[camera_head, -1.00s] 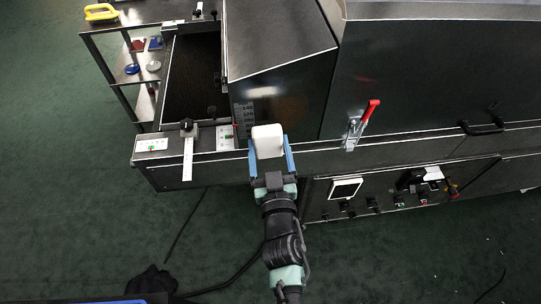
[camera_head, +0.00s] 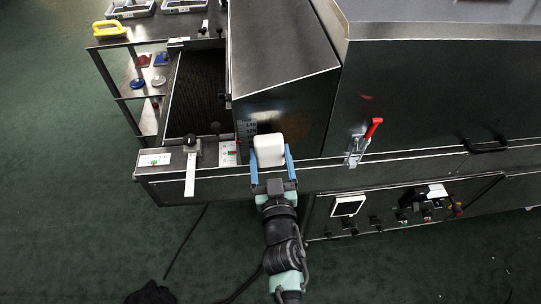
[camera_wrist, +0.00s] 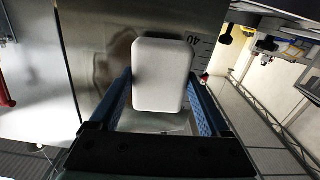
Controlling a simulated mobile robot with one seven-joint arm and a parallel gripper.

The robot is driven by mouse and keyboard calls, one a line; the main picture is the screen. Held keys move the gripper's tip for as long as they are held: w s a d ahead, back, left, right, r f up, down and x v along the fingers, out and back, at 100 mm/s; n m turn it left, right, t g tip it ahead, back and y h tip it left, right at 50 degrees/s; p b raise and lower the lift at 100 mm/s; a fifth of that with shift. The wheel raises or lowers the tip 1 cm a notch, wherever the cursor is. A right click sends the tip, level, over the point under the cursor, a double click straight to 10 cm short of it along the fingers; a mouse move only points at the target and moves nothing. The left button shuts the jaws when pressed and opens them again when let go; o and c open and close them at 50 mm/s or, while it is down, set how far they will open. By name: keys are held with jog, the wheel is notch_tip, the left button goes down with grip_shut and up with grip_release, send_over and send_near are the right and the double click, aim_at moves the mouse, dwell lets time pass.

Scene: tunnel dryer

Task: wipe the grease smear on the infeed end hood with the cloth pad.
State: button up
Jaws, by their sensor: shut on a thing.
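My gripper (camera_head: 270,158) is shut on the white cloth pad (camera_head: 268,150), its blue fingers on either side of it. In the wrist view the pad (camera_wrist: 162,75) stands between the fingers (camera_wrist: 163,100), in front of the metal side face of the infeed end hood (camera_wrist: 90,20). In the head view the hood (camera_head: 285,55) rises just beyond the pad. A dull brownish patch (camera_wrist: 104,70), seemingly the grease smear, shows on the hood left of the pad in the wrist view. I cannot tell whether the pad touches the hood.
A red-handled toggle clamp (camera_head: 362,143) is on the dryer side to the right. A dark infeed belt (camera_head: 197,95) lies left of the hood, with a pale bar (camera_head: 191,175) at its front. A shelf rack stands further left. A screen (camera_head: 348,206) and knobs sit on the lower panel.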

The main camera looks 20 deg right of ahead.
jog(key=shift+x, duration=0.9)
